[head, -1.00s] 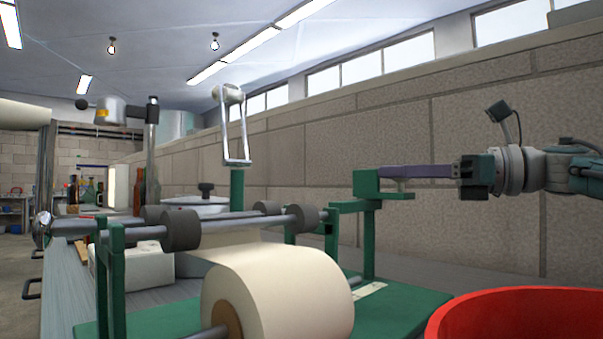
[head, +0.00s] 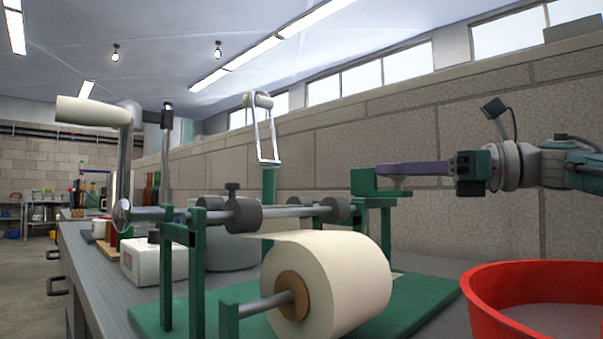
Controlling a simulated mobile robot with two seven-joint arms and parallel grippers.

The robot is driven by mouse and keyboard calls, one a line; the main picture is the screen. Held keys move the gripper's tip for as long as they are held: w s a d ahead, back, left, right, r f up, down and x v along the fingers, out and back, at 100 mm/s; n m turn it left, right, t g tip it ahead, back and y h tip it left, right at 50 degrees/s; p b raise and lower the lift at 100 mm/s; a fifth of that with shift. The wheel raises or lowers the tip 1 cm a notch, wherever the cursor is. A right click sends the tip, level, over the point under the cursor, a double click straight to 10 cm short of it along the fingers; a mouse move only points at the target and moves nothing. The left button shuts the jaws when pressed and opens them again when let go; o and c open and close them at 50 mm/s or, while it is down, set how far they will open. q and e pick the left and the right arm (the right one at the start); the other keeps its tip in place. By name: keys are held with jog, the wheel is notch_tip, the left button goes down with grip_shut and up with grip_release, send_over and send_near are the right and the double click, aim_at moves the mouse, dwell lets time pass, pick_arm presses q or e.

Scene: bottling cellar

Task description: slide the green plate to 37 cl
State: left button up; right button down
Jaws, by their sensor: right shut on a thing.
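The green plate (head: 364,184) stands upright at the far right end of a green bottle-labelling stand (head: 420,312), near the stone wall. My right gripper (head: 384,171) comes in from the right, its long purple fingers level. It is shut at the plate's upper part; the exact grip point is too small to see clearly. A pale scale strip shows only as a sliver (head: 398,275) behind the paper roll, and its marks, including 37 cl, cannot be read. My left gripper is not in view.
A large cream paper roll (head: 345,280) and grey rollers (head: 243,214) stand left of the plate. A red tub (head: 480,300) is at the lower right. A white box (head: 150,262) and bottles sit on the bench to the left.

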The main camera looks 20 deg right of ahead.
jog(key=shift+a+r, duration=0.15)
jog(key=shift+a, duration=0.05)
jog(key=c, duration=0.6)
grip_release()
jog(key=shift+s, duration=0.1)
jog(key=v, duration=1)
